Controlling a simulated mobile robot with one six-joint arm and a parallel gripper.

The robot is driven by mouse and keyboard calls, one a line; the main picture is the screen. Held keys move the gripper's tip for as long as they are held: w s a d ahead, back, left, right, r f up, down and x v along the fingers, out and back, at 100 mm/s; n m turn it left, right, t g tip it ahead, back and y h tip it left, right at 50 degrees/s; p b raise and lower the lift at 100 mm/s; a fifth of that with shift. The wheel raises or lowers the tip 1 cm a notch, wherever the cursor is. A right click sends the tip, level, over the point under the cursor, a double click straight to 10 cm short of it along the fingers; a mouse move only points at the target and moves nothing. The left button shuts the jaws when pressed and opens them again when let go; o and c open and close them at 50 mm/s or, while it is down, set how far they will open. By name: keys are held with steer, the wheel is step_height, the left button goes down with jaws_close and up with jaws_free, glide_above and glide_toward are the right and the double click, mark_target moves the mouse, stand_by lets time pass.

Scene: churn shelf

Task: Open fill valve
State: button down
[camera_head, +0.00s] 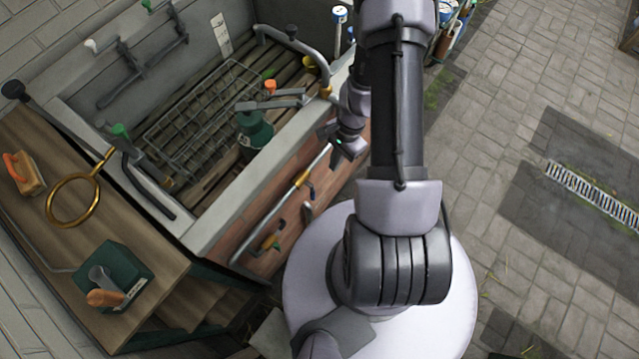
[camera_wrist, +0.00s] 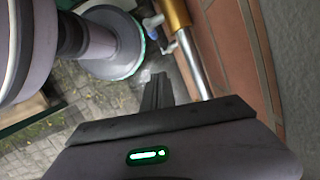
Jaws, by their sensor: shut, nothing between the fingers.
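A pipe (camera_head: 300,181) runs along the brick front of the trough. I cannot tell which is the fill valve. My gripper (camera_head: 345,148) is shut and empty, just right of the trough's front wall. In the wrist view its fingers (camera_wrist: 158,92) are together beside the pipe (camera_wrist: 192,62), apparently apart from it.
The trough (camera_head: 262,147) holds a wire rack (camera_head: 205,115) and a dark green container (camera_head: 254,130). A wooden bench (camera_head: 60,225) at left bears a brush (camera_head: 24,173), a brass ring (camera_head: 58,222) and a green block (camera_head: 112,272). Paving at right (camera_head: 520,70) is mostly free.

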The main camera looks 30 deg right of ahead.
steer(key=a+f+b, duration=0.6)
steer(key=f, duration=0.1)
steer(key=shift+s+f, duration=0.25)
steer(key=shift+s, duration=0.15)
steer(key=shift+r, duration=0.1)
